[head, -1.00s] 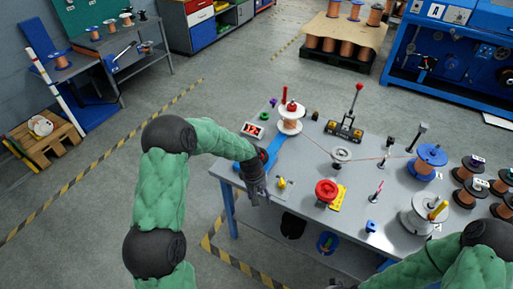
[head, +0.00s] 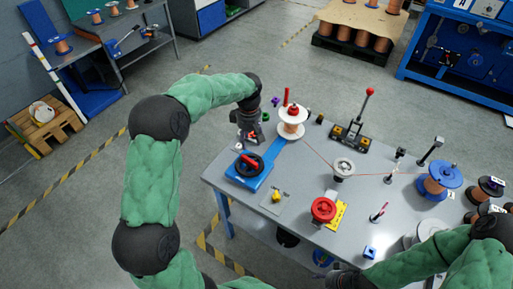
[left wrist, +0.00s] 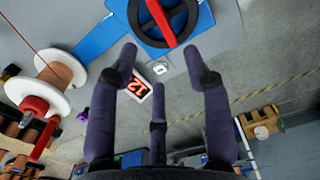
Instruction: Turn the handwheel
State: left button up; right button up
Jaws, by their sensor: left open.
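The handwheel is a black ring (head: 249,165) with a red bar across it, mounted on a blue base (head: 240,184) at the table's left end. In the left wrist view the black ring (left wrist: 188,31) lies just past my fingertips, cut by the top edge. My left gripper (head: 252,141) is over the far side of the wheel; in the left wrist view its fingers (left wrist: 160,62) are spread, with nothing between them. I see no contact with the wheel. My right gripper (head: 347,280) shows only as a dark piece at the bottom edge, its fingers unclear.
A white-flanged spool (head: 292,128) stands close right of my left gripper, with a thread running right. A red knob (head: 323,209) on a yellow plate and a red-tipped lever (head: 367,105) stand farther right. A small yellow piece (head: 276,197) sits near the front edge.

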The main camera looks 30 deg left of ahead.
pick_arm(q)
jog(key=b, duration=0.3)
send_near(250, 156)
jog(key=s+f, duration=0.1)
jog(key=f, duration=0.1)
jog(key=s+d+f, duration=0.1)
jog(key=f, duration=0.1)
jog(key=s+f, duration=0.1)
jog(key=shift+d+f, duration=0.4)
